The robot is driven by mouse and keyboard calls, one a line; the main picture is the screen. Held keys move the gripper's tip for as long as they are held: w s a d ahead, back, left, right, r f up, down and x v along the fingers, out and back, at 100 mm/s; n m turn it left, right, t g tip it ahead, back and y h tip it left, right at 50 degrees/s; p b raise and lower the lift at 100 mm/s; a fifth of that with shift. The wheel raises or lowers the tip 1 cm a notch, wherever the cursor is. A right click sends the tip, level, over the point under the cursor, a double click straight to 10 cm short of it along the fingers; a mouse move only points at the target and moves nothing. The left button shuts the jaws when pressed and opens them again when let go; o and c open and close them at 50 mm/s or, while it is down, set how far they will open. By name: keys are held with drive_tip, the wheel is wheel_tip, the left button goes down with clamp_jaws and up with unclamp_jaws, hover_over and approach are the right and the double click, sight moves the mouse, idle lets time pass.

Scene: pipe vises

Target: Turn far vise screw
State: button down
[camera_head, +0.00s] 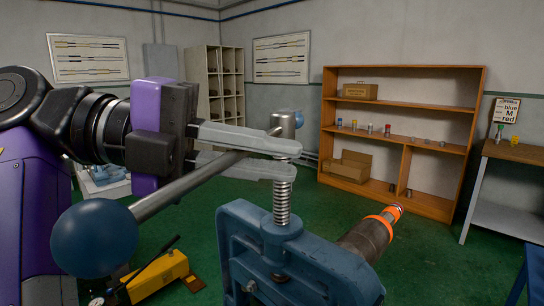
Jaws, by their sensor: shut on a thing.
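A blue pipe vise (300,259) stands close in front at bottom centre, with an upright threaded screw (283,203) on top. A grey handle bar (178,195) slants through the screw's head (284,122). A large blue ball (95,238) caps its near end, and a small blue ball shows behind the head.
A dark pipe with an orange band (383,221) sticks out of the vise at right. A yellow pump tool (158,276) lies on the green floor at lower left. A wooden shelf (400,73) stands at the back right, a bench (510,152) at far right. Open floor lies between.

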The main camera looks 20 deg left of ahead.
drive_tip(key=shift+d+r, duration=0.1)
drive_tip(key=shift+r, duration=0.4)
drive_tip(key=c, duration=1.5)
unclamp_jaws()
drive_tip(key=shift+o, duration=0.2)
drive_tip(key=shift+f, duration=0.15)
drive_tip(key=p+v, duration=0.6)
drive_tip(key=v, duration=0.2)
drive_tip(key=shift+p, duration=0.4)
drive_tip(key=shift+f, duration=0.1)
